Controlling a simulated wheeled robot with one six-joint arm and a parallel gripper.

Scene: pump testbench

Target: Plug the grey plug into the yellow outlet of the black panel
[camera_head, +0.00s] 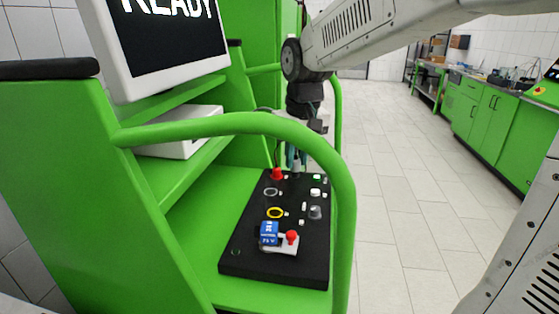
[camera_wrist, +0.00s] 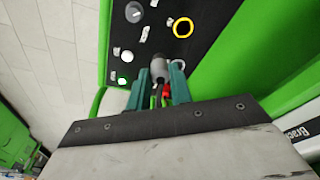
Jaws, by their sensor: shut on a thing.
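The black panel (camera_head: 245,245) lies on the green bench, and its yellow outlet (camera_head: 275,212) shows as a yellow ring left of the panel's middle. In the wrist view the yellow outlet (camera_wrist: 183,27) is ahead of the fingertips, near the top. My gripper (camera_head: 296,160) is over the panel's far end, beyond the yellow outlet. In the wrist view its teal fingers (camera_wrist: 160,77) are shut on the grey plug (camera_wrist: 157,66), which sits between the tips. The plug is apart from the yellow outlet. Whether it touches the panel cannot be told.
A grey ring (camera_head: 271,192) is beside the yellow outlet. A red knob (camera_head: 278,174) is close to my gripper. A blue block (camera_head: 269,233) and a red button (camera_head: 292,237) are at the panel's near end. A green rail (camera_head: 343,190) curves around the bench's right side.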

